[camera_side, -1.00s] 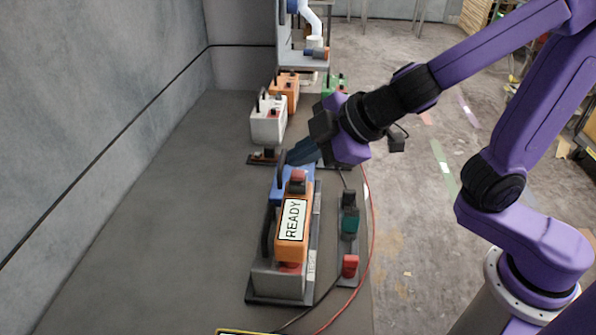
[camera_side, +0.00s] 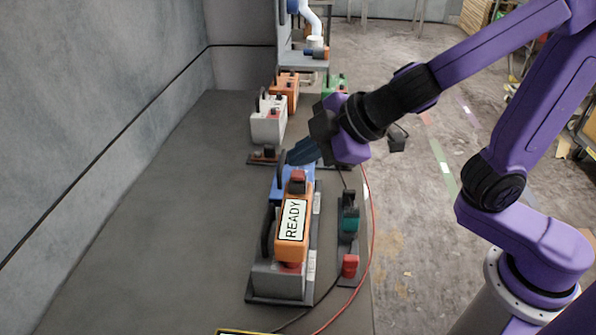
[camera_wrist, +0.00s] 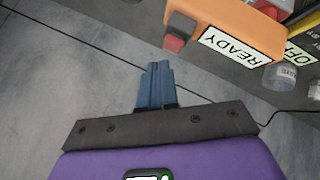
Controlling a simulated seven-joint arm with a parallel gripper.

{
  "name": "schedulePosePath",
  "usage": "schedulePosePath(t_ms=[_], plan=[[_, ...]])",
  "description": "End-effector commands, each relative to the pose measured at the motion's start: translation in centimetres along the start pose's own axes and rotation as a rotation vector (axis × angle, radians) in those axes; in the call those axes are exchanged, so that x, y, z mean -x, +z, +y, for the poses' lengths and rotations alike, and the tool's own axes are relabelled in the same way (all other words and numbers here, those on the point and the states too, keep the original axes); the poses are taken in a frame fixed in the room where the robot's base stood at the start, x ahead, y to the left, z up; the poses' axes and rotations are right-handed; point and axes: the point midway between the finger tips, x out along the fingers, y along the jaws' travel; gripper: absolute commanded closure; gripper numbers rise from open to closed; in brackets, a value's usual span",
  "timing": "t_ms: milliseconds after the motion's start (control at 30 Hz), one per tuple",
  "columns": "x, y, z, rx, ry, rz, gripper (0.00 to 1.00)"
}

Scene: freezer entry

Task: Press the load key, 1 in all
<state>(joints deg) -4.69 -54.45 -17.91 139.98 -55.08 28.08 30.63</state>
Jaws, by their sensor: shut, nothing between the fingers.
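An orange box with a white READY label (camera_side: 292,221) sits on a grey device near the front of the bench. It also shows at the top right of the wrist view (camera_wrist: 232,38). A red key or button (camera_side: 298,176) is on its far end, and a red block shows there in the wrist view (camera_wrist: 174,42). I cannot read which part is the load key. My gripper (camera_side: 302,152) is shut and empty, just beyond the box, above a blue part (camera_side: 297,171). In the wrist view its blue fingers (camera_wrist: 155,86) are together, left of and apart from the red block.
A strip with a green and a red control (camera_side: 349,265) lies right of the device, with red and black cables. White (camera_side: 268,120) and orange (camera_side: 287,88) boxes stand farther back. An OFF label (camera_wrist: 297,52) shows in the wrist view. The bench left is clear.

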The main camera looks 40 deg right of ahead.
Motion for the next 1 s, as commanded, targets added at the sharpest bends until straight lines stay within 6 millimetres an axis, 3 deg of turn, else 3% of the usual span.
schedulePosePath(t_ms=[1000], plan=[[-0.61, 0.44, -0.46, 0.001, 0.000, 0.000, 1.00]])
